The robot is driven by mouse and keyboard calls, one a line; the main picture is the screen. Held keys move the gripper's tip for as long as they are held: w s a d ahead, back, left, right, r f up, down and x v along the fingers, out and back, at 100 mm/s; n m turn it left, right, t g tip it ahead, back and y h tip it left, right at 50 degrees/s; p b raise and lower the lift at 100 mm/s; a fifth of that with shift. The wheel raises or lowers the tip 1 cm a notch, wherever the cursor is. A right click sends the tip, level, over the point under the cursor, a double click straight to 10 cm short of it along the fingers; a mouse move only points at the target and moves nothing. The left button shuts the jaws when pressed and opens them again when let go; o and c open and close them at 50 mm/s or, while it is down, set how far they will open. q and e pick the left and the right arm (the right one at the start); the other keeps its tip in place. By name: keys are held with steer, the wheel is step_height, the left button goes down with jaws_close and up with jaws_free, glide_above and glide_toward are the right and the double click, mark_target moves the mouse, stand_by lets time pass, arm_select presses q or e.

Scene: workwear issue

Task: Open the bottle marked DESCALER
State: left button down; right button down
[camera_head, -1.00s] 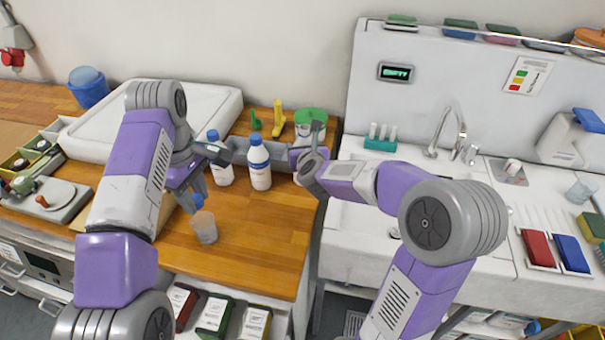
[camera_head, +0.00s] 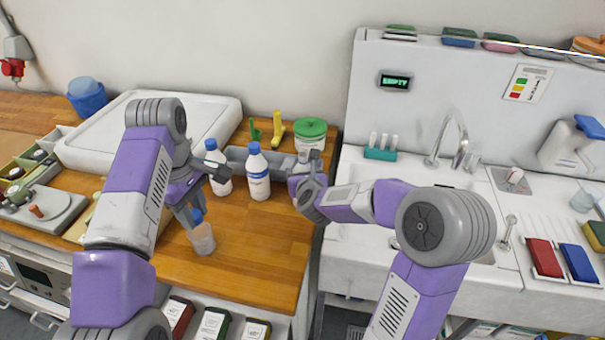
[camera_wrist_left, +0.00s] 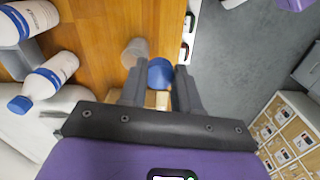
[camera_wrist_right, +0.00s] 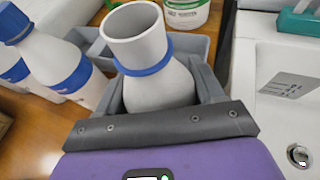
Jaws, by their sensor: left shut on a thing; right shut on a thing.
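My left gripper (camera_head: 192,214) is shut on a blue cap (camera_wrist_left: 160,73), held above the wooden counter near a translucent cup (camera_head: 202,240). My right gripper (camera_wrist_right: 163,85) is shut on a white bottle (camera_wrist_right: 160,88). That bottle is uncapped: its wide mouth is open, with a blue ring around the neck. It is mostly hidden in the head view, and its label does not show. Two other white bottles with blue caps stand on the counter, a left one (camera_head: 217,172) and a right one (camera_head: 258,175). Their labels are too small to read.
A grey bin (camera_head: 236,156) and a green-lidded tub (camera_head: 311,134) stand behind the bottles. A white sink (camera_head: 365,225) lies to the right of the counter. The cup stands close to the left gripper. The counter's front right part is clear.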

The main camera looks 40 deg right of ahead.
steer(key=shift+c, duration=0.7)
jaws_free()
